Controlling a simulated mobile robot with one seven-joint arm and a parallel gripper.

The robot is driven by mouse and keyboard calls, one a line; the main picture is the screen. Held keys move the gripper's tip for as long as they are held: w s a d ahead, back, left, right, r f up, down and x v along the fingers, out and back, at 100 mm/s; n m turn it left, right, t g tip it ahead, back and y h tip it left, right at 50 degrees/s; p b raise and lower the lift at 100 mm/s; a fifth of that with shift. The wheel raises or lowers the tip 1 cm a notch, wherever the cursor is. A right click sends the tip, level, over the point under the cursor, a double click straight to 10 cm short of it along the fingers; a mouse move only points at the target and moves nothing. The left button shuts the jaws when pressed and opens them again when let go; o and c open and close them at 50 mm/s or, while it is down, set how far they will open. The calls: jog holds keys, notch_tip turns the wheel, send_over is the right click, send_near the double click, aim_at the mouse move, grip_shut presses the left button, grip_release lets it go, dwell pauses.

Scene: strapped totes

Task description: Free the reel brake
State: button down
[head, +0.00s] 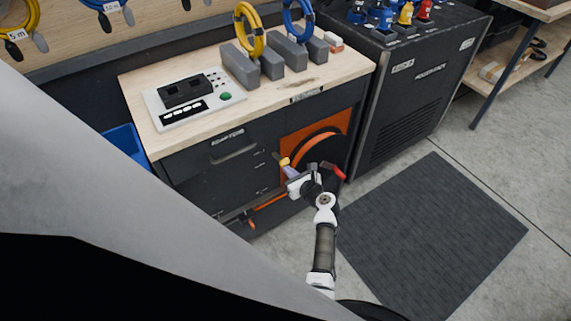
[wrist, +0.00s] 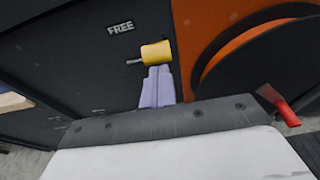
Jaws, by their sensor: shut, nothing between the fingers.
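The brake lever has a yellow knob (wrist: 156,52) on a short metal stem at the dark cabinet front. The word FREE (wrist: 121,28) is printed up and to the left of it. In the head view the knob (head: 284,161) shows at the left edge of the orange reel panel. My gripper (wrist: 157,70) is shut and empty, its pale purple fingertips right below the knob; I cannot tell whether they touch it. The gripper (head: 287,167) also shows in the head view. The cable reel (head: 318,139) is partly hidden by my gripper and wrist.
A red handle (wrist: 281,106) sticks out at the reel's side, close to the right of my wrist. The wooden worktop (head: 290,88) above holds a control box (head: 192,98) and grey blocks with coiled cables. The dark floor mat (head: 435,225) is clear.

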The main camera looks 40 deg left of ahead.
jog(key=shift+w+a+r+p, duration=0.15)
jog(key=shift+w+r+p, duration=0.05)
jog(key=shift+r, duration=0.35)
jog(key=shift+w+a+r+p, duration=0.15)
jog(key=shift+r, duration=0.35)
notch_tip(320, 180, down, 5)
jog(key=s+d+b, duration=0.1)
jog(key=d+b, duration=0.1)
jog(key=b, duration=0.1)
jog(key=s+d+r+p, duration=0.1)
jog(key=s+d+r, duration=0.2)
jog(key=d+r, duration=0.3)
jog(key=shift+d+r, duration=0.15)
jog(key=shift+r, duration=0.6)
jog(key=shift+w, duration=0.1)
